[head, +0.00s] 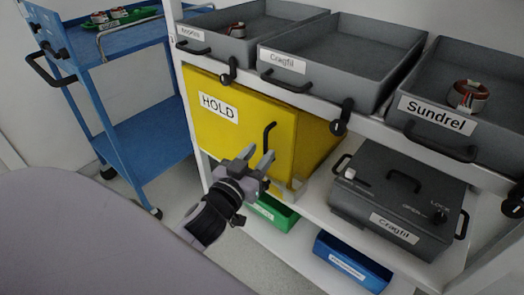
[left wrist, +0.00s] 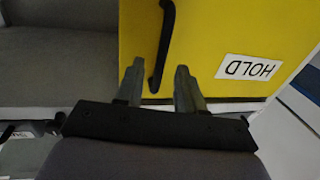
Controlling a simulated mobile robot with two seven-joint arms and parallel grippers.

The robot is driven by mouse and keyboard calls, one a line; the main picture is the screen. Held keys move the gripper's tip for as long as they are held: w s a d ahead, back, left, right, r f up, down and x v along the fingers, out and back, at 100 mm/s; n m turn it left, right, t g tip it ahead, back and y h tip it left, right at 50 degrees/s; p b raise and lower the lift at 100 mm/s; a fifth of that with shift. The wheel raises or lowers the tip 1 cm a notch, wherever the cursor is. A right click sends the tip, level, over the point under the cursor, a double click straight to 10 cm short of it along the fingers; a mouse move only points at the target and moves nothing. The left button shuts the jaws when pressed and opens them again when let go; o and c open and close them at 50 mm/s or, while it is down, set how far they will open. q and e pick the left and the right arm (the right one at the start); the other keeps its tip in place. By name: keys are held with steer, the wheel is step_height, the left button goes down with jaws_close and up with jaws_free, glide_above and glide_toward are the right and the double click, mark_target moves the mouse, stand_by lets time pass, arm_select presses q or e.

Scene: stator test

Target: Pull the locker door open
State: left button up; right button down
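The yellow locker (head: 320,139) stands on the middle shelf of the white rack. Its door (head: 236,133) carries a white HOLD label and a black vertical bar handle (head: 268,138) near its right edge, and looks shut. My left gripper (head: 258,162) is open, with its two fingers pointing at the door just below the handle. In the left wrist view the handle (left wrist: 163,45) stands upside down, its near end between the tips of my left gripper (left wrist: 158,75); the fingers look apart from it. My right gripper is not in view.
Grey trays (head: 334,52) with black handles and hanging latches sit on the shelf above. A grey lidded case (head: 400,196) stands right of the locker. Green (head: 274,211) and blue (head: 352,262) bins are below. A blue cart (head: 146,142) stands at left, with floor between.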

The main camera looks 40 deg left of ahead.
arm_select(q)
steer(key=shift+w+a, duration=0.1)
steer(key=shift+w, duration=1)
steer(key=shift+c, duration=0.3)
jaws_close()
steer(key=shift+s, duration=0.1)
